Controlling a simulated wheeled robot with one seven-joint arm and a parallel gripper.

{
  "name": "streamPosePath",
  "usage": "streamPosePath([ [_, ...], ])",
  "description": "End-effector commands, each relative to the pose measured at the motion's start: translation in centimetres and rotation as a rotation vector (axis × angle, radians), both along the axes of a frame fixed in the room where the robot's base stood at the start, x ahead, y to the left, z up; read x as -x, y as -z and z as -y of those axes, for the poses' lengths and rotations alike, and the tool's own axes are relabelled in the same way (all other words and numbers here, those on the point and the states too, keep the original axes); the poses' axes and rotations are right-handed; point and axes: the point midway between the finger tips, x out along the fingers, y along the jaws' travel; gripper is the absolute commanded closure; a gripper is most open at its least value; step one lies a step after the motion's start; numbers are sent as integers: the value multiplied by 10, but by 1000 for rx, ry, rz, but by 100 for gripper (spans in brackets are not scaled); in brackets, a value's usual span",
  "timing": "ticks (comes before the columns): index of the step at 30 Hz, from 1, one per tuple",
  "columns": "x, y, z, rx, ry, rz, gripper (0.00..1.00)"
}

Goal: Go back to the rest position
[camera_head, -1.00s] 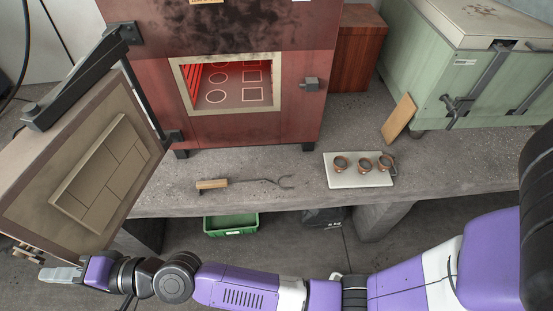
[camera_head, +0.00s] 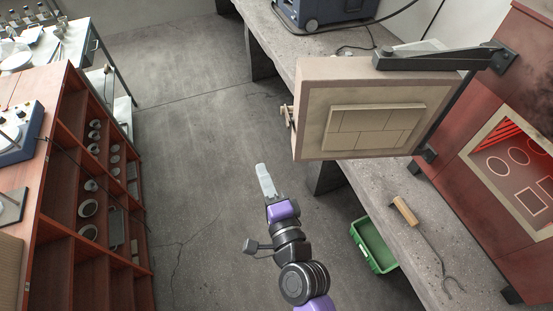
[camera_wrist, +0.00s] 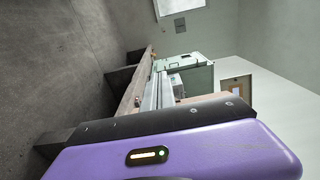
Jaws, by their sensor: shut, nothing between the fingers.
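My gripper (camera_head: 265,180) is shut and empty in the head view. It points up the picture, over the bare floor, to the left of the open furnace door.
A fork with a wooden handle (camera_head: 405,210) lies on the concrete bench (camera_head: 385,190). A green crate (camera_head: 373,245) is on the floor by the bench. A red shelf unit (camera_head: 62,170) with pottery stands at left. The floor (camera_head: 195,140) between is clear.

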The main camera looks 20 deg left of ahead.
Motion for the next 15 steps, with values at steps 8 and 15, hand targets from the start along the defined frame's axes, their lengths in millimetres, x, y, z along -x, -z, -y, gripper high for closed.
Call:
streamPosePath([
  [8, 15, 0, -7, -1, 1, 0, 100],
  [15, 15, 0, -7, 9, 1, 8, 100],
])
